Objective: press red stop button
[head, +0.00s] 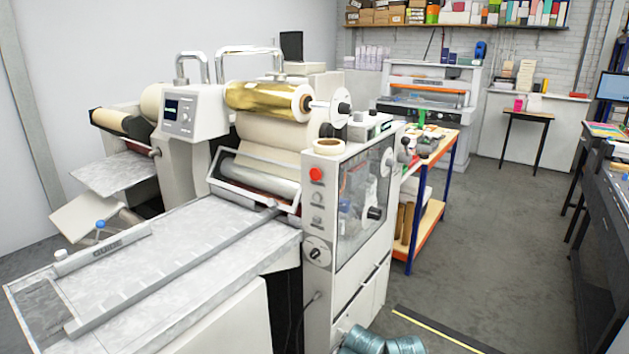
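The red stop button (316,174) is a round red knob. It sits near the top of the narrow light-grey front panel (317,262) of the laminating machine. Several grey knobs are below it on the same panel, and a round dial switch (317,252) is lower down. Nothing covers the button, and nothing touches it. Neither of my grippers shows in the head view.
The machine's flat feed table (190,275) extends toward the lower left. A gold foil roll (265,98) sits above. Teal reels (404,345) are at the bottom edge. A blue-and-orange trolley (433,205) stands behind right. Grey floor (500,240) is clear to the right.

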